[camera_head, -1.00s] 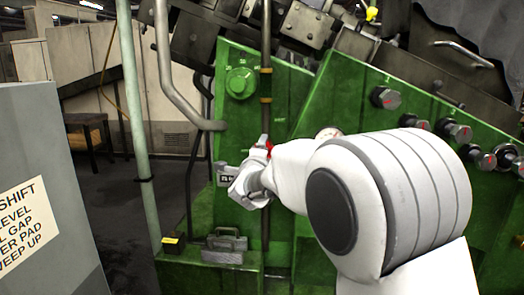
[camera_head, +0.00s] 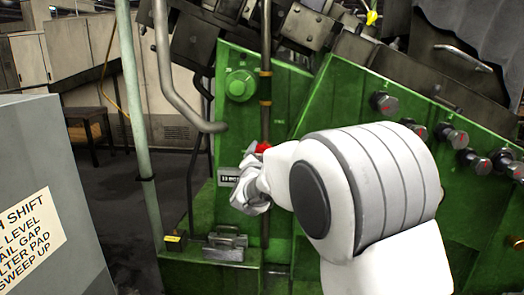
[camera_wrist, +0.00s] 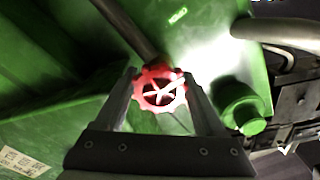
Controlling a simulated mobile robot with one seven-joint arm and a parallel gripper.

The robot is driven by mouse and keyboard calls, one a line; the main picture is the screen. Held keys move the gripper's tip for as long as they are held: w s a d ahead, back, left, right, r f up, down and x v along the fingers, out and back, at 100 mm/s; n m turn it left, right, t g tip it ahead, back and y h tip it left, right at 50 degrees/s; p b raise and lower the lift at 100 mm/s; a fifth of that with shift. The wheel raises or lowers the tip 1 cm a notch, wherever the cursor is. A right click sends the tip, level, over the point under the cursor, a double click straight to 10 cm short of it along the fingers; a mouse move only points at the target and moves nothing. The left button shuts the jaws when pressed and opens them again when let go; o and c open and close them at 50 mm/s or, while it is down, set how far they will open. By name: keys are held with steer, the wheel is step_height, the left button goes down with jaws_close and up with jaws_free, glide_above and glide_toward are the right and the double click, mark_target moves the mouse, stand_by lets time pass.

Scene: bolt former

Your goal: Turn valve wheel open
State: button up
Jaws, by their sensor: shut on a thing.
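The red valve wheel (camera_wrist: 160,88) with spokes sits between the two fingers of my gripper (camera_wrist: 160,85) in the wrist view. The fingers lie on either side of its rim, and the gripper is shut on it. In the head view only a small red part of the wheel (camera_head: 262,147) shows above my gripper (camera_head: 250,190). The rest is hidden behind my wrist and arm. The wheel is by a thin vertical pipe (camera_head: 265,75) on the front of the green machine (camera_head: 300,215).
A grey cabinet (camera_head: 45,150) with a text sign stands at the left. A pale green post (camera_head: 133,95) rises left of the machine. Several dark knobs (camera_head: 384,103) line its sloped right side. A grey metal box (camera_head: 224,247) sits on the low green ledge.

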steer(key=n+p, duration=0.2)
steer(key=n, duration=0.4)
steer(key=shift+d+p, duration=0.1)
steer(key=shift+p, duration=0.2)
stand_by(0.3)
steer(key=o, duration=1.3)
steer(key=shift+f, duration=0.1)
steer(key=shift+o, duration=0.2)
steer(key=shift+d, duration=0.1)
